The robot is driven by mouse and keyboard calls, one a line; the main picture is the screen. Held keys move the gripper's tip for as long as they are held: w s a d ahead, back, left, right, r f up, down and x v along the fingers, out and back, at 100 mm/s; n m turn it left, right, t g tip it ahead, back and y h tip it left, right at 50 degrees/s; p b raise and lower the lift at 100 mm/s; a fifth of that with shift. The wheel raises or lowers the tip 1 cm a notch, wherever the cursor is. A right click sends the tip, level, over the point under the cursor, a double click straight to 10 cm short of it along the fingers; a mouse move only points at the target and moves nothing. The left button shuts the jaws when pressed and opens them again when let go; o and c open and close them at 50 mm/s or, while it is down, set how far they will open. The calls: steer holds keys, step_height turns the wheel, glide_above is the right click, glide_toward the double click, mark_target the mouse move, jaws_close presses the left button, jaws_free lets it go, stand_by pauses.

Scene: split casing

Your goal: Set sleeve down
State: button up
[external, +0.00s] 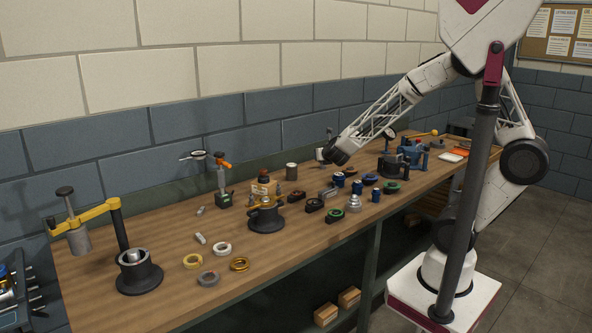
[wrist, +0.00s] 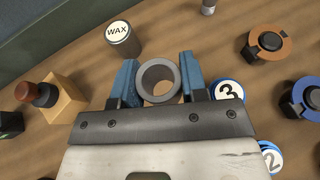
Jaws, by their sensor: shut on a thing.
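The sleeve (wrist: 142,82) is a short grey hollow tube, seen from its open end in the wrist view. It sits between the two blue fingers of my gripper (wrist: 161,75), which is shut on it. In the external view my gripper (external: 330,154) is over the back part of the bench, beyond the blue cans. There the sleeve is too small to make out clearly. Whether the sleeve touches the bench cannot be told, because its lower end is hidden.
A grey can marked WAX (wrist: 122,40) stands left of the sleeve. A wooden block with a dark knob (wrist: 62,100) is at left. Bare wood (wrist: 185,30) lies beyond the sleeve. Several rings lie toward the bench's front.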

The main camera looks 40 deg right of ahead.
steer(key=s+a+f+n+t+y, duration=0.1)
steer(key=s+a+n+y, duration=0.1)
steer(key=s+a, duration=0.65)
steer(key=s+a+f+n+y, duration=0.2)
steer(key=s+a+y, duration=0.1)
steer(key=s+a, duration=0.6)
steer(key=s+a+f+n+y, duration=0.1)
steer(key=s+f+n+y, duration=0.1)
steer(key=s, duration=0.7)
steer(key=s+a+f+n+y, duration=0.2)
steer(key=s+f, duration=0.1)
steer(key=s, duration=0.7)
steer(key=shift+s+a+f+g+y, duration=0.2)
steer(key=shift+s+g+y, duration=0.1)
steer(key=shift+g, duration=0.1)
steer(key=shift+w, duration=0.1)
glide_above(307, 234)
steer(key=shift+f, duration=0.75)
steer(key=shift+f, duration=1.75)
